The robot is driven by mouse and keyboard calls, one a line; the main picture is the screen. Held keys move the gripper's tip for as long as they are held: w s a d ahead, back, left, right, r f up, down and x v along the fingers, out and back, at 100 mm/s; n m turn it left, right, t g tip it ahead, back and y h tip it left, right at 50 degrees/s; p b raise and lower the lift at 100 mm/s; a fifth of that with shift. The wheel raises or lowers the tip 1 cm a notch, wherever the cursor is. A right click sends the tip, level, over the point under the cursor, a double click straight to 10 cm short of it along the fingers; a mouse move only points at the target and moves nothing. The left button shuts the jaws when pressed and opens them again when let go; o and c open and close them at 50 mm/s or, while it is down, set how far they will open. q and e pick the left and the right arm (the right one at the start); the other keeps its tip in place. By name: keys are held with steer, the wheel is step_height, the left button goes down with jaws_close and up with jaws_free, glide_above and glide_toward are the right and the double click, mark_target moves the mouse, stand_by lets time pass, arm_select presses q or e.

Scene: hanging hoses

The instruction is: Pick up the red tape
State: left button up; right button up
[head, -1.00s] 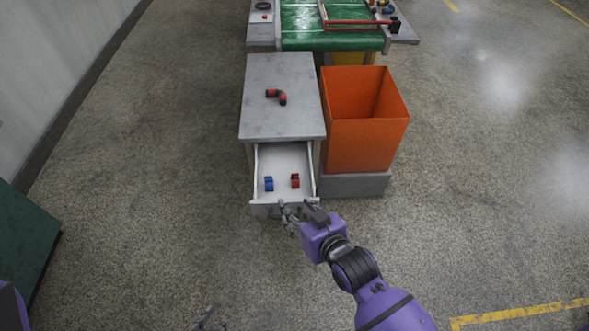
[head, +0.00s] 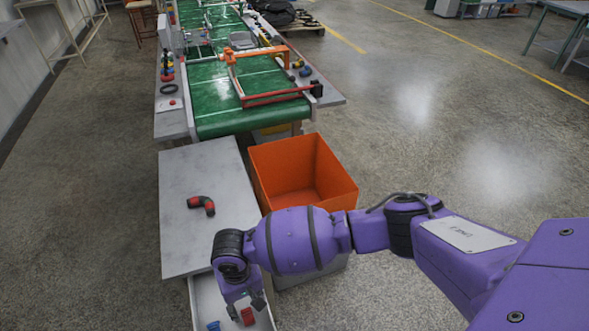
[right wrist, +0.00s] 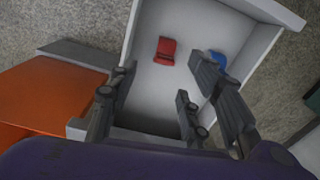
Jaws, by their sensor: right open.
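The red tape (head: 247,316) lies in the open drawer (head: 203,299), at the bottom of the head view. In the right wrist view the red tape (right wrist: 166,51) lies on the white drawer floor. My right gripper (head: 245,303) is over the drawer, pointing down, open and empty. In the right wrist view its fingers (right wrist: 160,78) are spread, with the red tape just beyond the gap between them. A blue tape (head: 213,326) lies beside the red one; in the right wrist view a finger partly hides the blue tape (right wrist: 218,58). My left gripper is out of view.
The grey cabinet top (head: 190,250) above the drawer holds a black and red elbow hose (head: 202,204). An orange bin (head: 262,178) stands to its right, partly behind my right arm. A green conveyor (head: 215,105) is behind. Open floor lies left of the cabinet.

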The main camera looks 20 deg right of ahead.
mark_target(245, 311)
steer(key=shift+s+d+r+m, duration=0.1)
steer(key=shift+s+m, duration=0.15)
steer(key=shift+m, duration=0.05)
steer(key=shift+s+a+f, duration=0.1)
steer(key=shift+s+f, duration=0.1)
steer(key=shift+f, duration=0.4)
steer(key=shift+s+a+f, duration=0.1)
steer(key=shift+s+f, duration=0.1)
steer(key=shift+f, duration=0.35)
steer(key=f, duration=0.1)
steer(key=f+b, duration=0.1)
steer(key=f, duration=0.1)
steer(key=w+f, duration=0.1)
steer(key=shift+a+f, duration=0.25)
steer(key=shift+a, duration=0.15)
steer(key=shift+f, duration=0.3)
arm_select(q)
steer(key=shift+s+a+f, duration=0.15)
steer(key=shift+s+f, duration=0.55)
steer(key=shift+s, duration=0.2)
arm_select(e)
steer(key=shift+w, duration=0.1)
steer(key=shift+c, duration=0.3)
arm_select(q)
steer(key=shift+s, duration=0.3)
arm_select(e)
steer(key=c, duration=0.8)
